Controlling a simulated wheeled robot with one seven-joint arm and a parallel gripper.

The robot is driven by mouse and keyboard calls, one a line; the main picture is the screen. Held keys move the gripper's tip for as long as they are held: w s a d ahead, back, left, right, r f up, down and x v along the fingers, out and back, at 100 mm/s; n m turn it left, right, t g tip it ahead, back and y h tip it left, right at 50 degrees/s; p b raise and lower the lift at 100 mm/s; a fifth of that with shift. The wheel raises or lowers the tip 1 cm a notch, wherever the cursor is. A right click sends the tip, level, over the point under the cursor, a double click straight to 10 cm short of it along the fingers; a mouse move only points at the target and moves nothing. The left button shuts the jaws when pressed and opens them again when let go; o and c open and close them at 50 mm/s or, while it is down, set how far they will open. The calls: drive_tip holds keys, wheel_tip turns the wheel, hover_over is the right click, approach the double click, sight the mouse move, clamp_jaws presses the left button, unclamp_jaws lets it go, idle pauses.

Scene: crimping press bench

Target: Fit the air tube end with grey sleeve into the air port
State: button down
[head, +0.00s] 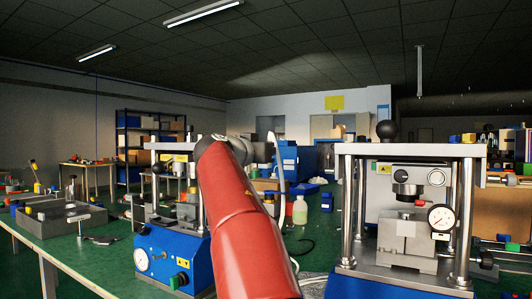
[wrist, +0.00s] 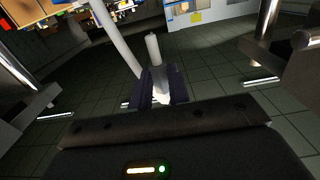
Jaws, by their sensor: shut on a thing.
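My gripper (wrist: 160,84) is shut on a pale, whitish cylindrical end piece (wrist: 153,48) that stands up between its two dark fingers in the wrist view. A long white tube (wrist: 118,48) runs past on the left in that view. In the head view a thin white tube (head: 279,160) hangs just right of my red arm's far end. My gripper's fingers are hidden or too small to make out there. The grey sleeve cannot be told clearly from the rest of the held piece. I cannot pick out the air port in either view.
A press with a blue base (head: 172,255) stands left of my arm. A larger press (head: 405,240) with posts and gauges stands at the right. A grey tray (head: 62,222) lies on the green bench at the left. A pale bottle (head: 300,210) stands between the presses.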

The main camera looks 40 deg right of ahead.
drive_tip(key=shift+f, duration=0.15)
wheel_tip(320, 180, down, 6)
drive_tip(key=b, duration=0.6)
drive_tip(key=shift+f+b, duration=1.45)
drive_tip(key=shift+b, duration=0.65)
idle(1.3)
drive_tip(key=c, duration=1.3)
unclamp_jaws()
drive_tip(key=shift+o, duration=0.2)
drive_tip(key=b+v, duration=0.2)
drive_tip(key=v, duration=0.6)
